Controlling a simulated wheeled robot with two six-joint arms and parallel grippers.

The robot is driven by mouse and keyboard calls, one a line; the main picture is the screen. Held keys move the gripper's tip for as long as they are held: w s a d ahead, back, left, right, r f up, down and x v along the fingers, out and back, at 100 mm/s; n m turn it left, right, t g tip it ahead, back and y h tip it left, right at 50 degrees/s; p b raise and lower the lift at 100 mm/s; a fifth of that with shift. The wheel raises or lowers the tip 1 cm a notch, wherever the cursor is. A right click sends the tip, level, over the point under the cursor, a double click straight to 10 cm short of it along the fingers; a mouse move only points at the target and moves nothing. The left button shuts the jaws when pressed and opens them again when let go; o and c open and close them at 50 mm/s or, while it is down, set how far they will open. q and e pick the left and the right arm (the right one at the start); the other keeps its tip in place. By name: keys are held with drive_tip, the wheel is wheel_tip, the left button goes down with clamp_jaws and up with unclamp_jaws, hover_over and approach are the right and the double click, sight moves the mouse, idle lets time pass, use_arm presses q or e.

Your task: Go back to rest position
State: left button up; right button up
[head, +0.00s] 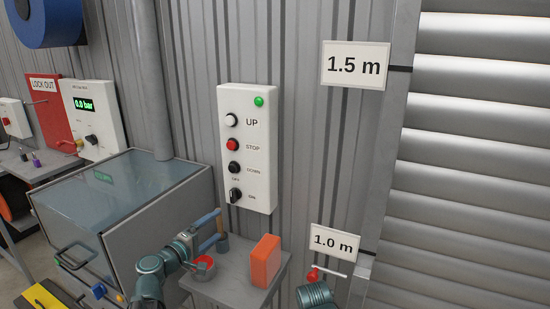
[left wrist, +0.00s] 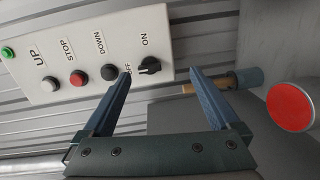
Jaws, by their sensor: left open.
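My left gripper (head: 208,228) is in front of the wall, below and left of the white control box (head: 247,148). In the left wrist view its two blue fingers (left wrist: 153,82) are apart, with nothing between them. The dark rotary switch (left wrist: 150,66) lies just beyond the fingertips; whether they touch it is unclear. The box also has a green lamp (head: 258,101), a white UP button (head: 231,120), a red STOP button (head: 232,145) and a black DOWN button (head: 233,168).
A grey shelf (head: 232,285) below the box holds an orange block (head: 265,262), a red-topped round item (head: 203,263) and a wooden-handled tool with a grey-blue end (left wrist: 247,78). A glass-topped cabinet (head: 125,190) stands left. A roller shutter (head: 475,170) is at right.

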use_arm(q)
drive_tip(key=s+d+f+m+g, duration=0.4)
drive_tip(key=d+f+g, duration=0.1)
drive_tip(key=d+f, duration=0.15)
drive_tip(key=s+d+f+m+g, duration=0.4)
drive_tip(key=d+f+m+g, duration=0.1)
drive_tip(key=f, duration=0.2)
drive_tip(key=s+a+f+m+g+y, duration=0.3)
drive_tip(key=s+f+g+y, duration=0.2)
drive_tip(key=s+f+y, duration=0.3)
drive_tip(key=s+d+r+m+g+p, duration=0.1)
drive_tip(key=s+d+r+m+p, duration=0.3)
drive_tip(key=s+d, duration=0.3)
drive_tip(key=d+r, duration=0.1)
drive_tip(key=d, duration=0.2)
drive_tip(key=shift+d+r, duration=0.2)
